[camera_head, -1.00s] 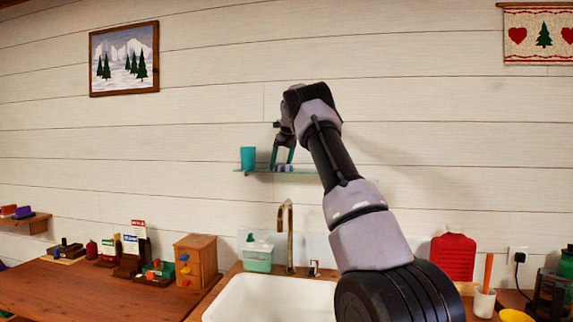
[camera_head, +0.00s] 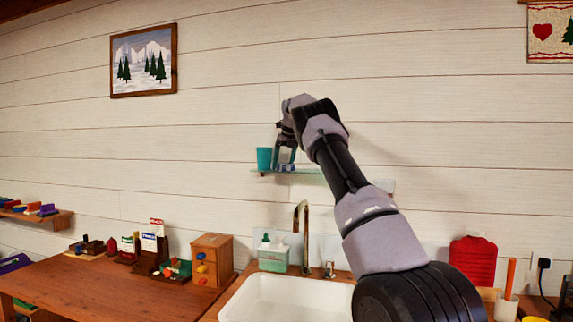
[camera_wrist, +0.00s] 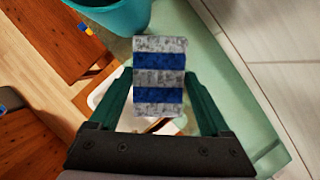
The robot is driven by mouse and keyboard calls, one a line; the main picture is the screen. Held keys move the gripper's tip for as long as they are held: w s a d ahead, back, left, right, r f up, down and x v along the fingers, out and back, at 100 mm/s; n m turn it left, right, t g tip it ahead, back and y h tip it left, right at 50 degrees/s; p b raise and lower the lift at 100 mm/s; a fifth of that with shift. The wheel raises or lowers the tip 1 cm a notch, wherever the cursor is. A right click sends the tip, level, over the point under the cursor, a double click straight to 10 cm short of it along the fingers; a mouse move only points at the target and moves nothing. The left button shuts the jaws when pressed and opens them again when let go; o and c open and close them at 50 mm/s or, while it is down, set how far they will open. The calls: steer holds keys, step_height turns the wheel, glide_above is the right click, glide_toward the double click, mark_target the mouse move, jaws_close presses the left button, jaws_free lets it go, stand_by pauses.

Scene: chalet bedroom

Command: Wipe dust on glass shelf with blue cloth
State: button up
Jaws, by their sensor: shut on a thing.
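The cloth (camera_wrist: 160,77) is a folded pad with blue and grey stripes. It sits between the green fingers of my gripper (camera_wrist: 160,88), which is shut on it. In the head view my gripper (camera_head: 285,155) points down with the cloth (camera_head: 284,167) at the top of the glass shelf (camera_head: 315,172). I cannot tell whether the cloth touches the glass. The shelf is pale green and see-through in the wrist view (camera_wrist: 238,90). My arm hides part of it in the head view. I cannot make out dust on it.
A teal cup (camera_head: 264,159) stands on the shelf's left end, close to my gripper; it also shows in the wrist view (camera_wrist: 120,18). The plank wall (camera_wrist: 285,75) is right behind the shelf. A tap (camera_head: 302,235) and white sink (camera_head: 285,300) are below.

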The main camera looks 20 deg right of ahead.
steer(key=shift+s+d+f, duration=0.1)
steer(key=shift+s+d, duration=0.65)
steer(key=shift+d, duration=0.35)
steer(key=shift+s+d+f, duration=0.1)
steer(key=shift+s+d, duration=0.7)
steer(key=shift+d, duration=0.35)
steer(key=shift+s+d+f, duration=0.1)
steer(key=shift+s+d, duration=0.65)
steer(key=shift+d, duration=0.35)
steer(key=shift+s+d+r, duration=0.1)
steer(key=shift+s+d, duration=0.45)
steer(key=shift+d, duration=0.3)
steer(key=shift+s+d+r, duration=0.1)
steer(key=shift+s+d, duration=0.45)
steer(key=shift+d, duration=0.25)
steer(key=shift+r, duration=3.05)
steer(key=shift+r, duration=0.1)
steer(key=shift+r, duration=1.4)
